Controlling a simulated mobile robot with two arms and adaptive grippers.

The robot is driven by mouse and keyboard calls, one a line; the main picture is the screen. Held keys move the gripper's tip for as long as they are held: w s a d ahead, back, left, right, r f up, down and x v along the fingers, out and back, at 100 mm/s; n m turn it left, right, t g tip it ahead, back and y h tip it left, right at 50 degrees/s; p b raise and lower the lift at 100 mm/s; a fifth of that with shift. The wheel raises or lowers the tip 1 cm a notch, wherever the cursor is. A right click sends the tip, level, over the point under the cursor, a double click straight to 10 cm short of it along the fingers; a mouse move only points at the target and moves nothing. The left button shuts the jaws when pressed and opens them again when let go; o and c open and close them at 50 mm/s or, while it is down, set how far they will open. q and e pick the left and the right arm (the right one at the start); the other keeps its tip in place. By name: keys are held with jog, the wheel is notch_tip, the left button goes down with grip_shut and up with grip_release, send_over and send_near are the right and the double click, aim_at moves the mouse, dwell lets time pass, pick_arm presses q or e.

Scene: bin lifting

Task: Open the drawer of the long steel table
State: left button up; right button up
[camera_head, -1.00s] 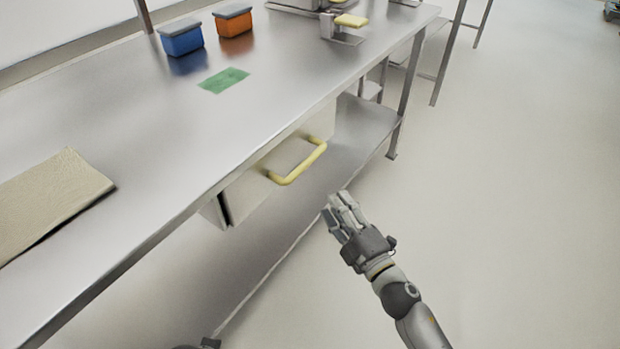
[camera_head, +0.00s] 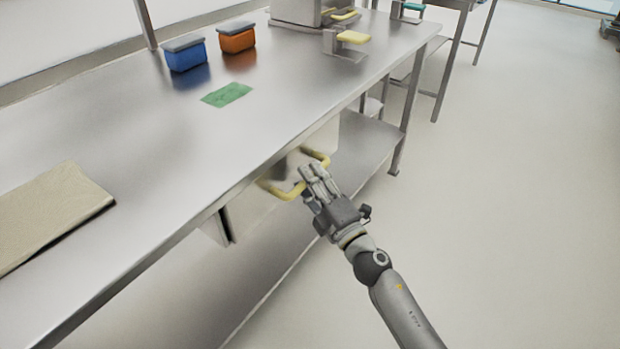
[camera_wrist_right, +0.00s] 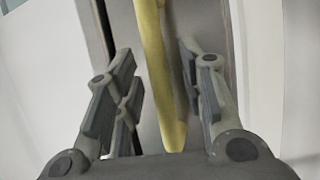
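The long steel table (camera_head: 150,150) runs diagonally across the head view. Its drawer (camera_head: 252,213) hangs under the near edge and looks closed. The drawer's yellow handle (camera_head: 285,192) is partly hidden behind my right gripper (camera_head: 313,180). In the right wrist view the yellow handle (camera_wrist_right: 160,75) runs between the spread fingers of my right gripper (camera_wrist_right: 160,90), with gaps on both sides. The right gripper is open around the handle and not closed on it. My left gripper is not in view.
A blue bin (camera_head: 187,56), an orange bin (camera_head: 237,39), a green mat (camera_head: 227,94) and a brown board (camera_head: 45,212) lie on the tabletop. A lower shelf (camera_head: 365,150) lies beneath. The floor (camera_head: 500,230) to the right is clear.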

jog(key=shift+w+a, duration=0.2)
jog(key=shift+w, duration=0.1)
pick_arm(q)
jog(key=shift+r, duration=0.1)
pick_arm(e)
jog(key=shift+c, duration=0.2)
grip_shut()
jog(key=shift+s+d, duration=0.1)
jog(key=shift+d, duration=0.05)
